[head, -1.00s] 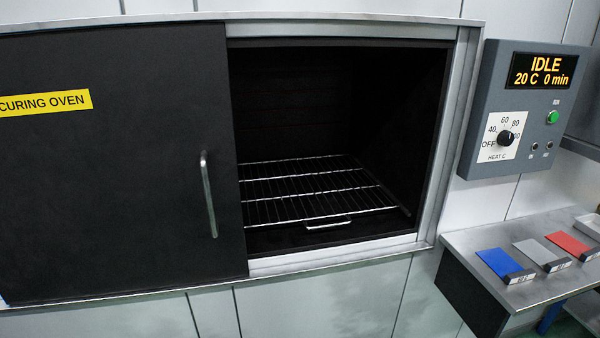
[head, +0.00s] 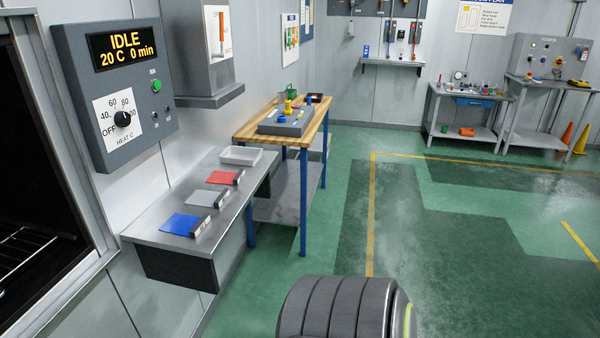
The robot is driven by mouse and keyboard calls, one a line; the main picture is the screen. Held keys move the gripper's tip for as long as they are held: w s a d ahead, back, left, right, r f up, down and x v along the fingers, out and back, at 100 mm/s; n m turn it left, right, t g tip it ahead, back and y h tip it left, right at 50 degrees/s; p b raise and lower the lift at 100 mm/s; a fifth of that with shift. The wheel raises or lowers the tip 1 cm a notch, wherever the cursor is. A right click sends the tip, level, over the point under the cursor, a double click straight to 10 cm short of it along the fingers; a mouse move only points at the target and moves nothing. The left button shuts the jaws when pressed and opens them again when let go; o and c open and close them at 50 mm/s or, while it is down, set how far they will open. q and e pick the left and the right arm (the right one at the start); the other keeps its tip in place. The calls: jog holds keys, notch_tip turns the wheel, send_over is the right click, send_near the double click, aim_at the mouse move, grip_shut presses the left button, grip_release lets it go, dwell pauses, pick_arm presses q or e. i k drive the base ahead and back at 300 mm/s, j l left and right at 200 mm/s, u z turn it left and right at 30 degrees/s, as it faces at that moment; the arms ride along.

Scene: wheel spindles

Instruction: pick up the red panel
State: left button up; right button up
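The red panel (head: 224,177) lies flat on a grey metal shelf (head: 146,221) in the head view. It is the farthest of a row of three panels, with a small dark labelled block at its right end. A grey panel (head: 202,197) and a blue panel (head: 181,223) lie nearer in the same row. Neither of my grippers shows in the head view.
A shallow light tray (head: 241,155) sits behind the red panel. A control box (head: 113,85) reading IDLE hangs on the wall above, beside the open oven (head: 30,240). A wooden-topped bench (head: 262,128) stands beyond.

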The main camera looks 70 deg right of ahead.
aim_at(224, 178)
jog(key=z, duration=1.95)
jog(key=i+l, duration=0.3)
jog(key=l, duration=0.15)
jog(key=i+l, duration=0.3)
jog(key=l, duration=0.15)
